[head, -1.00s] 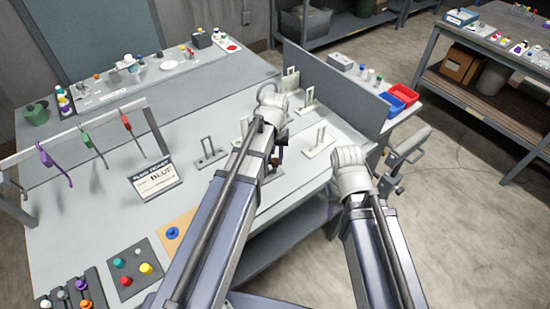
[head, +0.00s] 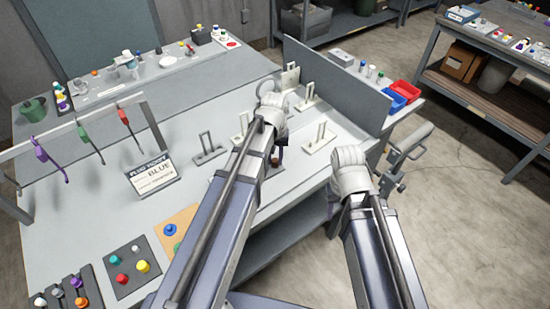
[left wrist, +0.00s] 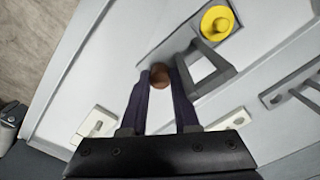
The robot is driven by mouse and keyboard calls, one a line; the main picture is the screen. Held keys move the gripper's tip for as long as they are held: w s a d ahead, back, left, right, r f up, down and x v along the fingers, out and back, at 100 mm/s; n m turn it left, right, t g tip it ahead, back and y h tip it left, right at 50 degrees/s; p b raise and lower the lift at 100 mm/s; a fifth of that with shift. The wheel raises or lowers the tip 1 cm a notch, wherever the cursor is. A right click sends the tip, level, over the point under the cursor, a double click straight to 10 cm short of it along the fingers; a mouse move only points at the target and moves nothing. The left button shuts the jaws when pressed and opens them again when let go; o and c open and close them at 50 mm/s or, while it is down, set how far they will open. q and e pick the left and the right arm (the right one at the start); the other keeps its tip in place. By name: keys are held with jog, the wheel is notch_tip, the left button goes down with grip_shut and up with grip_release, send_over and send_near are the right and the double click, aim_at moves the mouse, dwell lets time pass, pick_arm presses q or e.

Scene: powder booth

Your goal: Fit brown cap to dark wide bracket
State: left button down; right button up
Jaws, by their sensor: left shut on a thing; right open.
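My left gripper (head: 277,157) is shut on the brown cap (left wrist: 159,76), which shows as a small round brown piece between the dark fingertips in the left wrist view. The dark wide bracket (left wrist: 207,68) is grey, with an upright frame on a flat plate. The brown cap is over or at the near end of that plate; I cannot tell whether they touch. A yellow cap (left wrist: 217,22) sits at the plate's other end. In the head view my left arm hides most of this bracket. My right gripper (head: 333,198) is open, mostly hidden behind its wrist, off the table's right side.
Other brackets stand nearby: a dark one (head: 209,148) to the left and light ones (head: 319,138) to the right. A grey partition (head: 335,85) stands at the back right. Loose caps sit on a dark tray (head: 132,283) at the front left.

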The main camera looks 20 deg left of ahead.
pick_arm(q)
jog(key=c, duration=0.6)
grip_release()
notch_tip(320, 180, up, 8)
jog(key=p, duration=0.7)
jog(key=shift+f+p, duration=0.1)
jog(key=shift+p, duration=0.3)
